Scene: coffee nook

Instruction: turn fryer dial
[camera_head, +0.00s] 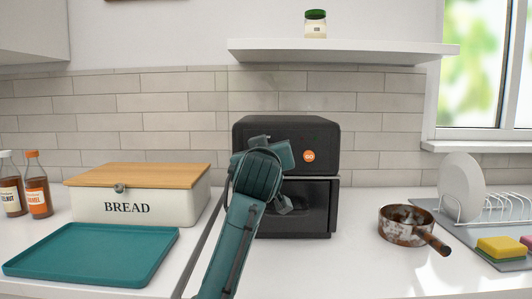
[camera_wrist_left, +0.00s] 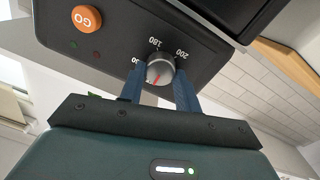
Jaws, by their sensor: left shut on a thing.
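A black air fryer (camera_head: 320,135) stands on the counter against the tiled wall. In the left wrist view its panel (camera_wrist_left: 112,52) shows an orange GO button (camera_wrist_left: 87,19) and a grey dial (camera_wrist_left: 160,70) with a red pointer line and marks of 180 and 200. My left gripper (camera_wrist_left: 160,82) has a blue finger on each side of the dial and is shut on it. In the head view my left gripper (camera_head: 270,155) is at the fryer's front and hides the dial. My right gripper is not in view.
A BREAD box (camera_head: 190,206) and a teal tray (camera_head: 92,250) are on the left. A rusty pan (camera_head: 395,228), a dish rack (camera_head: 497,208) with a plate (camera_head: 462,185), and sponges (camera_head: 502,246) are on the right. A shelf (camera_head: 340,48) with a jar (camera_head: 315,24) hangs above.

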